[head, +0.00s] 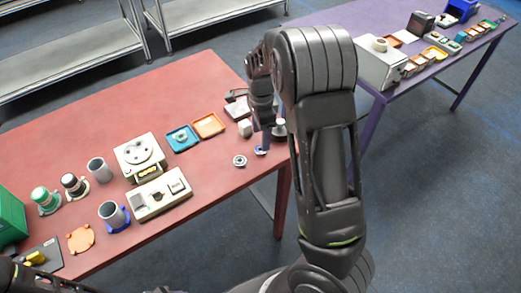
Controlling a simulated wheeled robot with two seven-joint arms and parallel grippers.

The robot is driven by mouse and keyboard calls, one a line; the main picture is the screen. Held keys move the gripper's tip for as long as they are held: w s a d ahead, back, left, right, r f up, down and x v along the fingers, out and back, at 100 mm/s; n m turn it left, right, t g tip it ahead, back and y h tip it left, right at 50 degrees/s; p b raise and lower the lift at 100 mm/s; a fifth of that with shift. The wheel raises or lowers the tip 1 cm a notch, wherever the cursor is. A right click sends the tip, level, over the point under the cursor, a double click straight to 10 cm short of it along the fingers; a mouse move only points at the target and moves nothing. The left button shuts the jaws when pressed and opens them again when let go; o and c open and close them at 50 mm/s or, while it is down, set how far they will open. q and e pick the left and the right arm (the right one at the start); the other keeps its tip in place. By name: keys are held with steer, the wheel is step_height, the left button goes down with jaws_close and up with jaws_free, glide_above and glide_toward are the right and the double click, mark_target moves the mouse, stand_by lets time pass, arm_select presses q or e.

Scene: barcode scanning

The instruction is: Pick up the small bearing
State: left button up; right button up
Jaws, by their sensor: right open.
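A small ring-shaped metal part (239,160), which looks like a bearing, lies flat on the red table near its right front edge. A second small round part (261,150) with some blue on it lies to its right, close under my right gripper. I cannot tell for sure which is the small bearing. My right gripper (265,142) points down over the table's right end, its fingers partly hidden by my own arm. It is open, and I see nothing held in it. Part of my left arm shows at the bottom left; its gripper is not visible.
A beige device (161,195) and a grey cup (111,211) stand further left. A purple table (421,84) stands at the back right.

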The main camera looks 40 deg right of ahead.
mark_target(261, 151)
steer(key=shift+s+a+f+p, duration=0.15)
steer(key=shift+f+p, duration=0.4)
steer(key=shift+f, duration=2.05)
jaws_close()
